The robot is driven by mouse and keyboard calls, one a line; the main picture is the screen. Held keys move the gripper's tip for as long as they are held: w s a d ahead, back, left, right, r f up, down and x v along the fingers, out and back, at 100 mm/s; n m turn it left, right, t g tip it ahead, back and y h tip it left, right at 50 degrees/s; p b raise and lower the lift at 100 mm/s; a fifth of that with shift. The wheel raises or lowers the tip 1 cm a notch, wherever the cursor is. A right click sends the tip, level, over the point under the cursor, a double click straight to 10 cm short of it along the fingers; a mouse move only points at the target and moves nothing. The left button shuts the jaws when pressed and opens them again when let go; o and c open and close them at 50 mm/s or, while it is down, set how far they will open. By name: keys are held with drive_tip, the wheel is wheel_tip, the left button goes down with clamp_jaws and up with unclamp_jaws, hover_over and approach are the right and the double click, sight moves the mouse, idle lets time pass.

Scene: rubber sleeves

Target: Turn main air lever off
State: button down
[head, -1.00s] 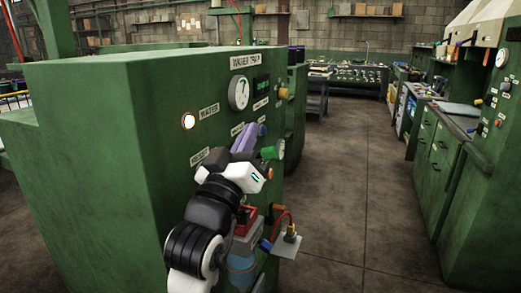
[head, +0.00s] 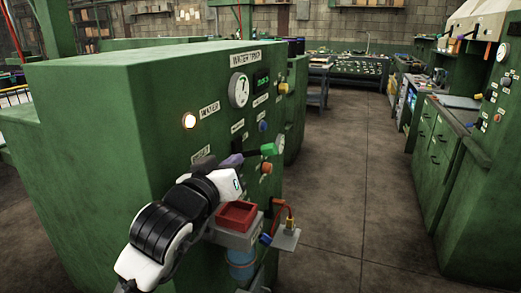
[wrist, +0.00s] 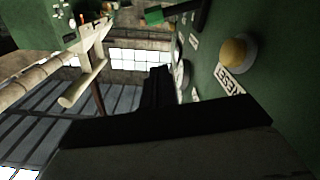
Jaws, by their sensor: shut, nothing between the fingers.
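A lever with a green handle (head: 268,149) and a black arm sticks out from the green "WATER TRAP" cabinet, below the gauge and display. In the wrist view the green handle (wrist: 154,14) shows at the top edge. My gripper (head: 232,160) is shut and empty, just left of and slightly below the lever in the head view. Whether it touches the lever's arm I cannot tell. In the wrist view the dark closed fingers (wrist: 158,72) point up the panel, with the lever beyond them. Which label belongs to the lever is too small to read.
The cabinet face (head: 150,110) bears a lit white lamp (head: 189,120), a gauge (head: 239,90) and a blue knob (head: 263,126). A yellow knob (wrist: 234,51) beside a RESET label is close in the wrist view. A red tray (head: 237,215) juts out below my wrist. The aisle at right is clear.

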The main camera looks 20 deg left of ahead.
drive_tip(key=shift+w, duration=0.15)
drive_tip(key=p, duration=0.4)
approach(261, 151)
drive_tip(key=w+r, duration=0.3)
drive_tip(key=r, duration=0.2)
drive_tip(key=shift+w+d+f+p, duration=0.35)
drive_tip(key=shift+w+f, duration=0.45)
drive_tip(key=shift+w, duration=0.2)
drive_tip(key=shift+w+d+f+p, duration=0.2)
drive_tip(key=shift+w+d+f, duration=0.1)
drive_tip(key=shift+w+f, duration=0.65)
